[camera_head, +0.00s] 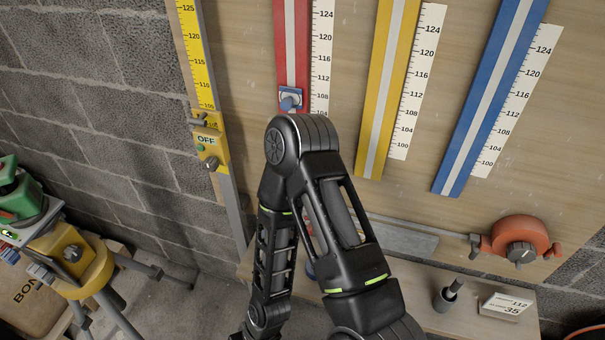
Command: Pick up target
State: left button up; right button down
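No object is marked as the target, and I cannot tell which thing it is. A small blue block with a knob (290,101) sits at the lower part of the red rail (292,45) on the wooden board. One of my black arms fills the middle, its bent joint in front of the board and its links running down to the bottom edge. No gripper fingers show in the head view. My other arm is not in view.
A yellow rail (383,90) and a blue rail (490,100) stand beside number scales. A yellow gauge marked OFF (207,141) is at left. A red-orange reel (520,241), a dark cup (445,299) and a sign (507,306) are lower right. Yellow-green equipment (75,255) stands left.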

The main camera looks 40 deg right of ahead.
aim_at(290, 97)
jog(key=z, duration=1.55)
